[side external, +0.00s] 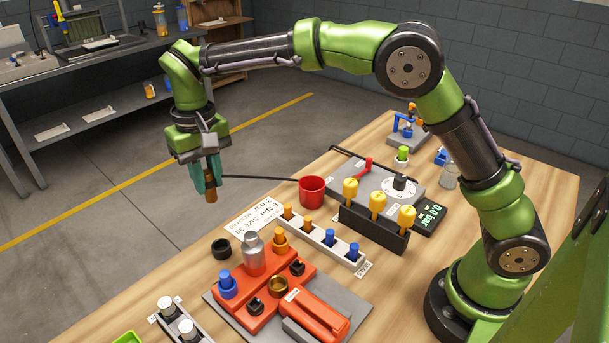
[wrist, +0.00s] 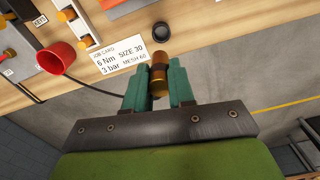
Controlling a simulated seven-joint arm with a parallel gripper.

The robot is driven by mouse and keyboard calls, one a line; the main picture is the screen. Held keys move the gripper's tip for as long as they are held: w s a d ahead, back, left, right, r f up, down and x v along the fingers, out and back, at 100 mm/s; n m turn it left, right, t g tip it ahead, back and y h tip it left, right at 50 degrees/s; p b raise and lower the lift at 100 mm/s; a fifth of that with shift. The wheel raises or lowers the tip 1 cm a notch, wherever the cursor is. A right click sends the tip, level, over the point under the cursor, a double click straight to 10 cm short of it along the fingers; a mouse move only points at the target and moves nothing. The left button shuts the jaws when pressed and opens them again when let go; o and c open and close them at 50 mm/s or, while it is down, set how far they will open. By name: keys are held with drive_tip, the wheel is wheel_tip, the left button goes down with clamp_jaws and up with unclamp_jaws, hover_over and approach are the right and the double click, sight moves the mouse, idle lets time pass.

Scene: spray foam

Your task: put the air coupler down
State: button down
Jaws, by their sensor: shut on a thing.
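My gripper (side external: 206,178) is shut on the air coupler, a small brass-brown cylinder (side external: 211,196) that points down between the teal fingers. In the wrist view the coupler (wrist: 159,72) sits between both fingertips (wrist: 159,85), with a dark band near its middle. It is held up in the air and appears near the table's edge, with floor behind it. A thin black hose (side external: 260,178) runs from behind the red cup toward my gripper; its end is hidden by the fingers, so I cannot tell whether it joins the coupler.
A black ring (side external: 221,248) stands near the edge. The red fixture (side external: 262,300), socket rail (side external: 322,237) and grey control box (side external: 375,180) crowd the middle. Bare wood shows at the left edge.

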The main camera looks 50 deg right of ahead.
drive_tip(key=f, duration=1.5)
drive_tip(key=shift+w+f, duration=0.2)
drive_tip(key=shift+w, duration=0.2)
drive_tip(key=shift+f, duration=0.2)
drive_tip(key=c, duration=1)
unclamp_jaws()
drive_tip(key=shift+o, duration=0.2)
